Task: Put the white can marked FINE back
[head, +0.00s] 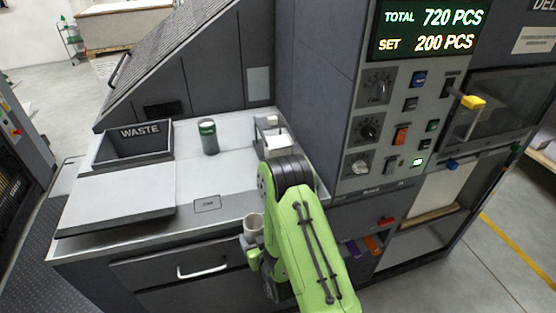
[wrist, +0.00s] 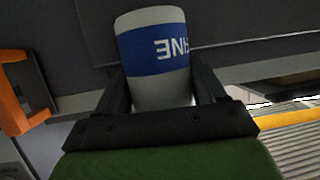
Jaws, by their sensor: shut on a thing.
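The white can (wrist: 158,90) has a broad blue band with upside-down lettering that reads as FINE, seen in the wrist view. My gripper (wrist: 161,82) is shut on it, one black finger on each side. In the head view the can (head: 253,221) shows as a small pale cylinder in front of the counter's front edge, and my gripper (head: 254,246) is partly hidden by my green arm. Its lettering cannot be read there. A second can (head: 208,138), dark with a pale and green top, stands upright on the counter.
The grey counter (head: 227,185) has free room around the standing can and a small framed label (head: 207,204) near its front. A WASTE bin (head: 133,150) is at the left. A small pale fixture (head: 273,136) stands at the back right, beside the machine panel (head: 390,120).

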